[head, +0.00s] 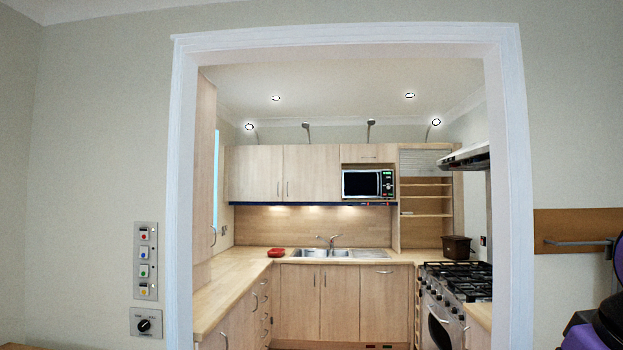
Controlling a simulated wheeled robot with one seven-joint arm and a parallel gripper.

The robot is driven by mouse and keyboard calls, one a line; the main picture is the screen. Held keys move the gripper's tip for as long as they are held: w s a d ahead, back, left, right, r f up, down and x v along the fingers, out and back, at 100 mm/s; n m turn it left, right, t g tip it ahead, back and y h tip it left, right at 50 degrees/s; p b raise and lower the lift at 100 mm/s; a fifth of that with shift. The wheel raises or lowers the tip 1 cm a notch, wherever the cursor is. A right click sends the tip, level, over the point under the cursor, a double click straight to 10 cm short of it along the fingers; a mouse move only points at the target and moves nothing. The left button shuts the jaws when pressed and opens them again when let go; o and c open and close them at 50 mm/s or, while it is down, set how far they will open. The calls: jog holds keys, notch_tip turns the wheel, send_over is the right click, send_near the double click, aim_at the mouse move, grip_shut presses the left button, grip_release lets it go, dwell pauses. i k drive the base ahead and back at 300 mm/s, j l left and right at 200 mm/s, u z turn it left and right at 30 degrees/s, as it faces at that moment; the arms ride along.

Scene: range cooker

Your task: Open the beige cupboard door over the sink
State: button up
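Two beige wall cupboard doors hang side by side on the far wall, seen through a white doorway. The right door (312,173) is above the steel sink (325,253), and the left door (257,173) is beside it. Both doors look shut, with upright metal handles near their shared edge. My gripper cannot be made out. Purple and black parts of my arm show at the lower right edge, on the near side of the doorway, far from the cupboards.
The white door frame (181,200) surrounds the kitchen opening. A wooden worktop (222,290) runs along the left, and a range cooker (455,295) stands at the right. A microwave (362,183) is right of the cupboards. Wall controls (146,260) are at the left.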

aim_at(312, 173)
jog(key=i+z, duration=0.1)
jog(key=i, duration=5.95)
